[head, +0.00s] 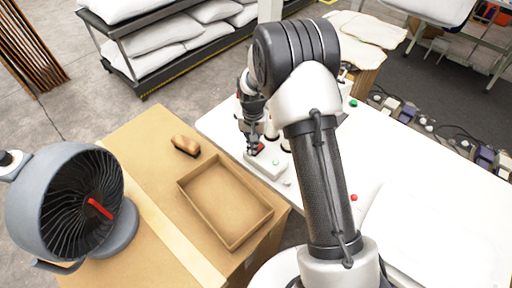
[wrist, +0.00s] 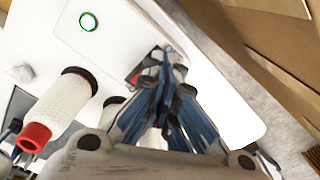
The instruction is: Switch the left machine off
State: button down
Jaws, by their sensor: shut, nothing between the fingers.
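A white control box (head: 264,168) sits on the near left end of the white table. It carries a red button (head: 260,147) and a green button (head: 276,162). The green button also shows in the wrist view (wrist: 88,21), lit with a green ring. My gripper (head: 251,151) points down at the box, right at the red button. In the wrist view my gripper (wrist: 163,65) is shut and empty, its fingertips over a dark patch with a little red (wrist: 135,74) showing beside them. The fingers hide most of the red button, so I cannot tell whether they touch it.
White spools, one with a red end (wrist: 35,137), stand close to my gripper. A cardboard box (head: 150,130) left of the table bears an open tray (head: 252,238), a brush (head: 186,145) and a grey fan (head: 65,200). Another green button (head: 353,103) and red button (head: 353,197) are farther right.

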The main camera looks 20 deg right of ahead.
jog(key=shift+f, duration=0.4)
jog(key=shift+r, duration=0.15)
jog(key=shift+r+p, duration=1.9)
jog(key=shift+r, duration=1.4)
jog(key=shift+r, duration=0.1)
